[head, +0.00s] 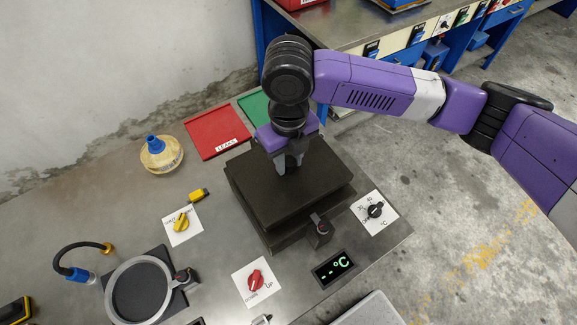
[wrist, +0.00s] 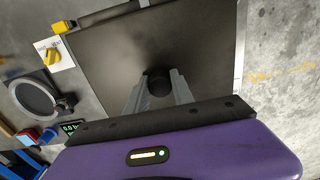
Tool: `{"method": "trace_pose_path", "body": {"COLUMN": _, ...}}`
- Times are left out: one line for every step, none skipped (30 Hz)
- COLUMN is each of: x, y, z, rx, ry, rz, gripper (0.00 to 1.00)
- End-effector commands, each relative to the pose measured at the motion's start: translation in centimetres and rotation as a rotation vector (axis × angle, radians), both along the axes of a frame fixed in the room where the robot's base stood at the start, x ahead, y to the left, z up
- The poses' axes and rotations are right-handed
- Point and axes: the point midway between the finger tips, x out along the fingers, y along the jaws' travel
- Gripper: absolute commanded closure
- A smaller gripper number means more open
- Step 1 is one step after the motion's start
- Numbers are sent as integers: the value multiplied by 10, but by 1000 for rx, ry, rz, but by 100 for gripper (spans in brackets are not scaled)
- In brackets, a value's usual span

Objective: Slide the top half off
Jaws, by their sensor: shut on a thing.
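The press stands on the metal bench; its dark square top half (head: 310,182) lies over a dark lower block (head: 283,240). The top half fills much of the wrist view (wrist: 170,50), with a round black knob (wrist: 159,83) on its upper face. My gripper (head: 288,164) reaches down from above, its grey fingers shut on the knob. In the wrist view the fingers (wrist: 158,88) stand on both sides of the knob. The top half looks level and roughly lined up over the lower block; I cannot tell whether there is a gap.
Around the press are a red knob (head: 255,281), a black dial (head: 375,211), a yellow knob (head: 182,222) and a display (head: 333,269). A red tray (head: 217,133) lies behind left. A round ring fixture (head: 138,290) stands front left. The bench edge is to the right.

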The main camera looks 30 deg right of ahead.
Motion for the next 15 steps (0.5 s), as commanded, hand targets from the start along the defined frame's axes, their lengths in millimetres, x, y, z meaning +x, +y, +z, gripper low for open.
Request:
{"method": "trace_pose_path", "body": {"x": 0, "y": 0, "z": 5, "rx": 0, "ry": -1, "rz": 0, "gripper": 100}}
{"method": "trace_pose_path", "body": {"x": 0, "y": 0, "z": 6, "rx": 0, "ry": -2, "rz": 0, "gripper": 100}}
{"method": "trace_pose_path", "body": {"x": 0, "y": 0, "z": 8, "rx": 0, "ry": -2, "rz": 0, "gripper": 100}}
{"method": "trace_pose_path", "body": {"x": 0, "y": 0, "z": 9, "rx": 0, "ry": -2, "rz": 0, "gripper": 100}}
{"method": "trace_pose_path", "body": {"x": 0, "y": 0, "z": 11, "rx": 0, "ry": -2, "rz": 0, "gripper": 100}}
{"method": "trace_pose_path", "body": {"x": 0, "y": 0, "z": 12, "rx": 0, "ry": -1, "rz": 0, "gripper": 100}}
{"method": "trace_pose_path", "body": {"x": 0, "y": 0, "z": 14, "rx": 0, "ry": -2, "rz": 0, "gripper": 100}}
{"method": "trace_pose_path", "body": {"x": 0, "y": 0, "z": 15, "rx": 0, "ry": -1, "rz": 0, "gripper": 100}}
{"method": "trace_pose_path", "body": {"x": 0, "y": 0, "z": 17, "rx": 0, "ry": -1, "rz": 0, "gripper": 100}}
{"method": "trace_pose_path", "body": {"x": 0, "y": 0, "z": 18, "rx": 0, "ry": -1, "rz": 0, "gripper": 100}}
{"method": "trace_pose_path", "body": {"x": 0, "y": 0, "z": 19, "rx": 0, "ry": -1, "rz": 0, "gripper": 100}}
{"method": "trace_pose_path", "body": {"x": 0, "y": 0, "z": 21, "rx": 0, "ry": -1, "rz": 0, "gripper": 100}}
{"method": "trace_pose_path", "body": {"x": 0, "y": 0, "z": 22, "rx": 0, "ry": -1, "rz": 0, "gripper": 100}}
{"method": "trace_pose_path", "body": {"x": 0, "y": 0, "z": 23, "rx": 0, "ry": -1, "rz": 0, "gripper": 100}}
{"method": "trace_pose_path", "body": {"x": 0, "y": 0, "z": 24, "rx": 0, "ry": -1, "rz": 0, "gripper": 100}}
